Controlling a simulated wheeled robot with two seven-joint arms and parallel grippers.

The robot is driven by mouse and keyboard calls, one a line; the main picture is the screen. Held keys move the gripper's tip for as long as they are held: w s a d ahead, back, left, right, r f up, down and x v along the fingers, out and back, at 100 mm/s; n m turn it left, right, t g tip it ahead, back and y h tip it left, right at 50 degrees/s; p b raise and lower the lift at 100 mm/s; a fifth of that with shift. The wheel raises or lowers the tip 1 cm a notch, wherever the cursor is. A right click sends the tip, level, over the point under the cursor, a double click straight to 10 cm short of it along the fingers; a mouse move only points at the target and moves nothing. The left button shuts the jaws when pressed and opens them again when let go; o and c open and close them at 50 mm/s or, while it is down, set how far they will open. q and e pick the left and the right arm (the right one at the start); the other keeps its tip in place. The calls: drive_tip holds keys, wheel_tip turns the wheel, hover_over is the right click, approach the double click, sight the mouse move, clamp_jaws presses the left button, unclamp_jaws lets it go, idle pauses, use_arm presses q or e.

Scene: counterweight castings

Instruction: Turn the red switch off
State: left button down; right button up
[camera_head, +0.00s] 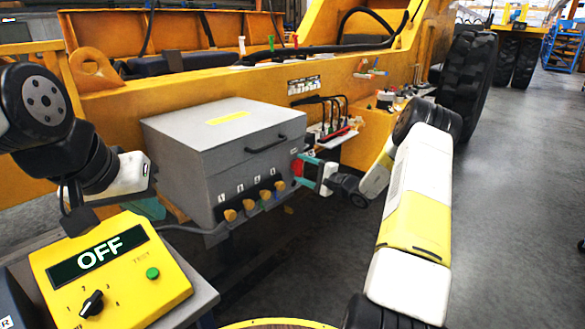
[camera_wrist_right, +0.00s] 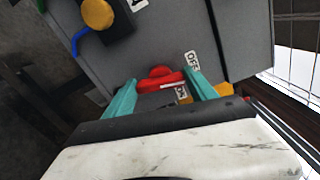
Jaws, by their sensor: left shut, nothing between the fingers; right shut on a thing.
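The red switch (camera_wrist_right: 158,80) is on the side of a grey metal box (camera_head: 210,130). It also shows in the head view (camera_head: 297,167), partly hidden by my right gripper (camera_head: 308,172). In the right wrist view the teal fingers of my right gripper (camera_wrist_right: 160,92) are on either side of the red handle and shut on it. A white "OFF" label (camera_wrist_right: 191,61) and an "ON" label (camera_wrist_right: 181,92) are beside the switch; which one it points to I cannot tell. My left gripper (camera_head: 150,208) is shut and empty, behind the yellow tester, away from the switch.
The yellow tester (camera_head: 135,275) at the lower left has a display reading "OFF", a black knob and a green button. Several orange knobs (camera_head: 230,215) line the box's lower front. A yellow machine frame (camera_head: 200,105) stands behind.

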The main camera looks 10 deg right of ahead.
drive_tip(key=shift+f+n, duration=0.1)
drive_tip(key=shift+n, duration=1)
drive_tip(key=o, duration=1.4)
drive_tip(key=shift+c, duration=0.2)
drive_tip(key=v, duration=0.8)
